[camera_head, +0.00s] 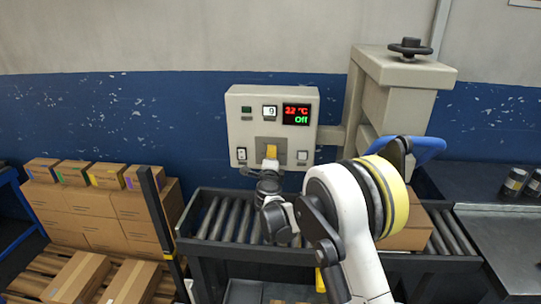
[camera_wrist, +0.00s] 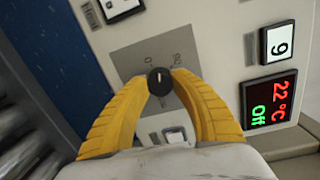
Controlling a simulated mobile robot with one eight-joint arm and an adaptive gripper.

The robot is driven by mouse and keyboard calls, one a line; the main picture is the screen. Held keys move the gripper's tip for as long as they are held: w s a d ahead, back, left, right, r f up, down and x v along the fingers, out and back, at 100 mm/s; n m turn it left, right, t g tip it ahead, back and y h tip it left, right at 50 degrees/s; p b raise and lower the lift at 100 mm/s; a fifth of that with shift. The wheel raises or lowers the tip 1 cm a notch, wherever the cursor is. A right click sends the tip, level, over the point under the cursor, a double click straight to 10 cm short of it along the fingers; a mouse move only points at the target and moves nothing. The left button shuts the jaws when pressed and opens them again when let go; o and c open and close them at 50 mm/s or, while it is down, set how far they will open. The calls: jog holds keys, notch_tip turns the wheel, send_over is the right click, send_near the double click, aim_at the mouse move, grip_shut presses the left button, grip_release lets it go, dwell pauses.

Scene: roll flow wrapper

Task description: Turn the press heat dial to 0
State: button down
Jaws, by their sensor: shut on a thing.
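The black heat dial (camera_wrist: 159,78) sits on a grey plate (camera_wrist: 130,62) with printed markings, on the beige control panel (camera_head: 234,106). A pale pointer mark shows on its face; its exact setting is too small to read. My gripper (camera_wrist: 160,88) has its yellow fingers closed on the dial from both sides. In the head view my gripper (camera_head: 270,152) hides the dial. The panel display (camera_head: 297,114) reads 22 °C and Off in the head view. It also shows in the wrist view (camera_wrist: 269,101).
A small counter (camera_head: 269,112) shows 9. Switches (camera_head: 241,154) flank the dial plate. A roller conveyor (camera_head: 220,217) runs below the panel. The press column (camera_head: 400,90) with a handwheel stands to the right. Cardboard boxes (camera_head: 90,205) are stacked at left.

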jog(key=n, duration=0.5)
jog(key=shift+n+h, duration=0.3)
dwell(0.4)
jog(key=c, duration=1)
grip_release()
jog(key=s, duration=0.8)
jog(key=s+r, duration=0.1)
jog(key=s, duration=0.3)
